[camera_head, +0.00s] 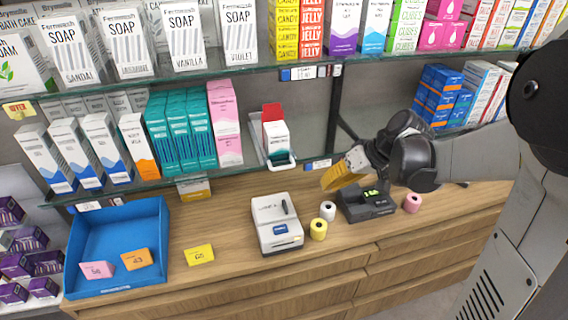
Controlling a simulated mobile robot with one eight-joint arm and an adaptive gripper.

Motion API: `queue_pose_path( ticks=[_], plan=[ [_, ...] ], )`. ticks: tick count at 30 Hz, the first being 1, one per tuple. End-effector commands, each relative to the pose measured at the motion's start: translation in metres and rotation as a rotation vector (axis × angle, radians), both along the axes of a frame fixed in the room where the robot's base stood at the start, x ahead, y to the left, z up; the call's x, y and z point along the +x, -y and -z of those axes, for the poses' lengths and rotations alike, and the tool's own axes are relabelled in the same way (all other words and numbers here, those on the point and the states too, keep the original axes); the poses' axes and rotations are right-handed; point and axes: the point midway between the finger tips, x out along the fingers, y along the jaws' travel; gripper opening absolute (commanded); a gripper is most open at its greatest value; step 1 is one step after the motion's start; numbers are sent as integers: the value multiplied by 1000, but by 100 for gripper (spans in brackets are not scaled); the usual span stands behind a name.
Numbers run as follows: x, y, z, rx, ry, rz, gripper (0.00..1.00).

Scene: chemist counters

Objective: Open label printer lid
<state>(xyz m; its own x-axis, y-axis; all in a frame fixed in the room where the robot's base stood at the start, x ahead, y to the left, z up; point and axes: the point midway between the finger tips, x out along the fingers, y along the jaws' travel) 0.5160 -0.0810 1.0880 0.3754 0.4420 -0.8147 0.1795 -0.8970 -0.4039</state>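A white box-shaped device (278,226), which looks like the label printer, stands on the wooden counter. It has a dark bar on top and a blue patch on its front. Its top looks closed. A dark device (366,203) with a green-lit display stands to its right; I cannot tell for certain which one is the label printer. My gripper (341,173) reaches in from the right, above and just behind the dark device. An orange-yellow piece shows at its tip; whether this is part of the gripper or something held is unclear. The finger opening is not visible.
White (327,211), yellow (318,229) and pink (412,202) rolls stand by the devices. A blue tray (117,216) with numbered cards is at left; a yellow card (199,255) lies beside it. A glass shelf (130,186) with boxes overhangs the counter's back.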

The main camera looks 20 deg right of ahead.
Motion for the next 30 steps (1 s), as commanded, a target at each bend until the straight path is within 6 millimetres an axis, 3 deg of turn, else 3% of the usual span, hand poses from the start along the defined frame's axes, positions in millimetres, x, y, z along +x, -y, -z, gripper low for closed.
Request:
queue_pose_path(
  ticks=[7,21,30],
  plan=[
    [10,4,13,30,12,-21,0],
    [45,-39,89,28,11,-20,0],
    [44,-76,86,28,11,-19,0]
  ],
)
